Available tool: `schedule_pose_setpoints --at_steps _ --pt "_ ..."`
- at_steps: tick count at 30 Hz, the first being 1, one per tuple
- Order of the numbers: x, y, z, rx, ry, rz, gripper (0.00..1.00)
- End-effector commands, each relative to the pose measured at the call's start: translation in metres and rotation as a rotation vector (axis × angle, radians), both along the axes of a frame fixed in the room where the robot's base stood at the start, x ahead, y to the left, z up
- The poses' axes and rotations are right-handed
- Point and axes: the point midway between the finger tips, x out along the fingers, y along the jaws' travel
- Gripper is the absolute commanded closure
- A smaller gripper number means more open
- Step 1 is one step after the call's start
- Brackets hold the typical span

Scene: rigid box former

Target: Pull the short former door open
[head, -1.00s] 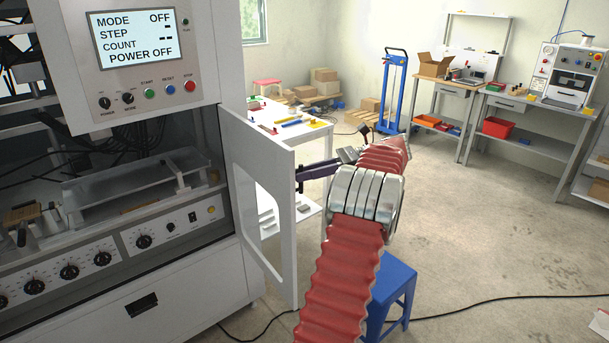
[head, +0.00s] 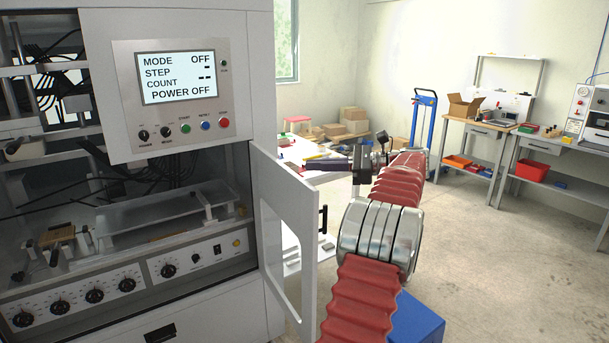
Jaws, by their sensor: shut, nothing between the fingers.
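The short former door (head: 296,193), a pale panel with a cut-out window, stands swung out from the right side of the machine's lower opening. Its black upright handle (head: 323,220) shows just beyond the door's free edge. My gripper (head: 309,165), dark and slim at the end of my red-sleeved arm, is shut and empty. In the picture it lies above the handle, with a visible gap between them. The fingertips point left toward the upper part of the door; I cannot tell how near they are in depth.
The former (head: 205,38) stands at left, its screen reading POWER OFF. A white table (head: 318,178) with small parts is behind my gripper. A blue stool (head: 418,322) is beside my arm at the bottom. Open floor (head: 500,265) lies to the right.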

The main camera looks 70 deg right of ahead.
Motion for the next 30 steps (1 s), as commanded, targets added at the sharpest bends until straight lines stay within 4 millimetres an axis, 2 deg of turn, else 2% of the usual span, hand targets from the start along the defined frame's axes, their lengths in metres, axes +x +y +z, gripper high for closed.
schedule_pose_setpoints --at_steps 4,9,14,20,26,30 --pt "0.009 -0.002 0.004 -0.036 0.020 -0.013 1.00" --pt "0.025 0.008 0.005 -0.053 0.040 0.006 1.00" --pt "0.044 0.021 0.005 -0.078 0.064 0.029 1.00" --pt "0.076 0.044 0.005 -0.121 0.107 0.072 1.00" --pt "0.122 0.086 0.004 -0.204 0.171 0.144 1.00" --pt "0.160 0.133 0.001 -0.292 0.229 0.222 1.00"
